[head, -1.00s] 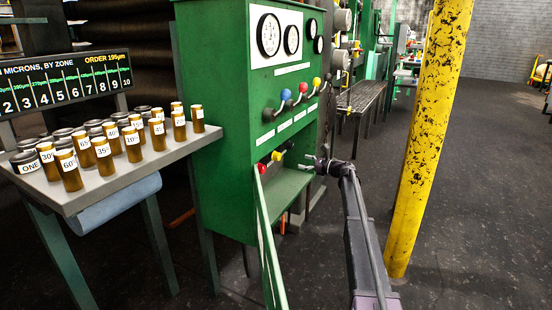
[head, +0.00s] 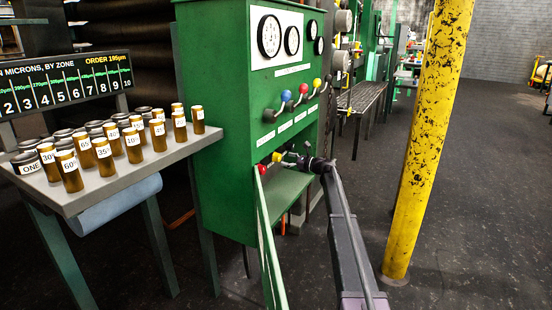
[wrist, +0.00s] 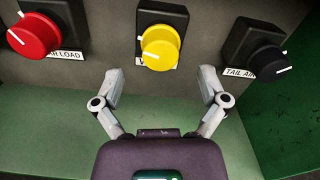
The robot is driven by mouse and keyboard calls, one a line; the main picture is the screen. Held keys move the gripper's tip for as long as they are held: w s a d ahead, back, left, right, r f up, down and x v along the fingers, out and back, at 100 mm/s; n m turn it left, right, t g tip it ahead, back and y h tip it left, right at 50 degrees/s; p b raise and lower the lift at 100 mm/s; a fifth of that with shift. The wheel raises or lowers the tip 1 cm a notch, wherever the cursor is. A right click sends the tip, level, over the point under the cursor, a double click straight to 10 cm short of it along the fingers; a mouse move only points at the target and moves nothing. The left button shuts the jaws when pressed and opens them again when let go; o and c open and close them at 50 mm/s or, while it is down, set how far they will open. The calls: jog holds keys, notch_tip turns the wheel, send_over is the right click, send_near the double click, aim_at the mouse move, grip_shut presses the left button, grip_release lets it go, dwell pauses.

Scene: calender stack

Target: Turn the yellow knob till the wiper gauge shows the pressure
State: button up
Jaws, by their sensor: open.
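The yellow knob (wrist: 162,47) sits on the panel between a red knob (wrist: 33,36) and a black knob (wrist: 268,60) in the wrist view. A white line marks its face, and the label under it is mostly hidden. In the head view the yellow knob (head: 278,157) is low on the green cabinet. My gripper (wrist: 161,78) is open, its fingers apart on either side just below the yellow knob, with no contact visible. It also shows in the head view (head: 296,159). Round gauges (head: 269,36) are at the cabinet top; I cannot tell which is the wiper gauge or read it.
The green cabinet (head: 222,110) has a shelf below the knobs and several coloured-ball levers (head: 286,95) above them. A table (head: 207,136) with labelled brown bottles stands left. A yellow post (head: 422,130) stands right of my arm, with open floor beyond.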

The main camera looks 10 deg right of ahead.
aim_at(280, 158)
jog(key=shift+x, duration=2.9)
jog(key=shift+d, duration=0.1)
jog(key=c, duration=1.2)
